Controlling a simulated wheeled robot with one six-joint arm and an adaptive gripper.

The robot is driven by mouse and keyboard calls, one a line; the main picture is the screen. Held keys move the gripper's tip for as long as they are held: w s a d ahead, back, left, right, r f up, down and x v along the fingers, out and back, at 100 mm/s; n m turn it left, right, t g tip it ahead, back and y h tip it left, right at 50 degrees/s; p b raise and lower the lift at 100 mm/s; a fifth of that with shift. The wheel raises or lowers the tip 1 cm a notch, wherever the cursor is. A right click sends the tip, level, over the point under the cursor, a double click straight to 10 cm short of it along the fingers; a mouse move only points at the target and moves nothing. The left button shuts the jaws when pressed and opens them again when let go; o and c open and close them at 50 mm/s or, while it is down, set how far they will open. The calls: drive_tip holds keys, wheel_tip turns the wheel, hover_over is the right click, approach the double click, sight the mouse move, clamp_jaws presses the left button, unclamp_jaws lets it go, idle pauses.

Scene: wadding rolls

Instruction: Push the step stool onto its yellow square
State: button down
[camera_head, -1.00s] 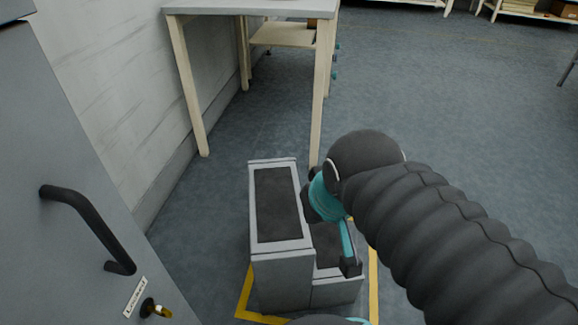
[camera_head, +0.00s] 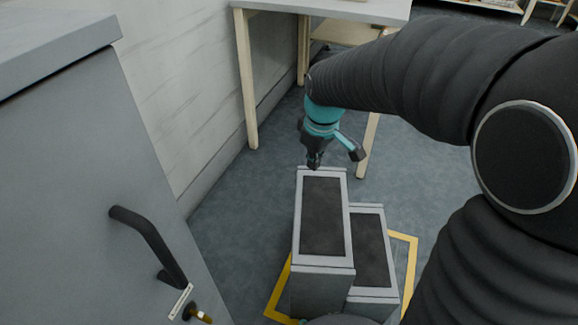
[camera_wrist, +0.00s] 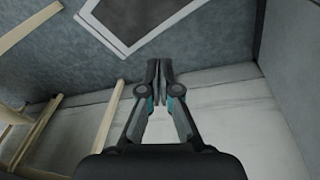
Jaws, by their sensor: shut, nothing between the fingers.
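The step stool (camera_head: 322,215) is grey with two dark-topped steps, the taller on the left. It stands upright, at least partly within the yellow square (camera_head: 411,262) outlined on the floor. Yellow lines show to its left and right; the stool hides part of the outline, so I cannot tell its exact fit. My gripper (camera_head: 314,162) is shut and empty, pointing down at the far end of the taller step; contact is unclear. In the wrist view, my shut fingers (camera_wrist: 160,68) show below the pale-framed dark tread of the stool (camera_wrist: 128,18).
A grey cabinet (camera_head: 80,170) with a black handle (camera_head: 150,243) stands close on the left. A white wall (camera_head: 180,90) runs behind it. A wooden-legged table (camera_head: 330,8) stands beyond the stool. Floor right of the table is open.

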drive_tip(key=w+a+f+n+g+p, duration=0.2)
drive_tip(key=w+a+f+n, duration=0.55)
drive_tip(key=f, duration=0.55)
wheel_tip(320, 180, down, 10)
drive_tip(key=d+m, duration=0.1)
drive_tip(key=d, duration=0.1)
drive_tip(key=shift+r, duration=0.15)
drive_tip(key=shift+s+d+m, duration=0.1)
drive_tip(key=shift+m, duration=0.15)
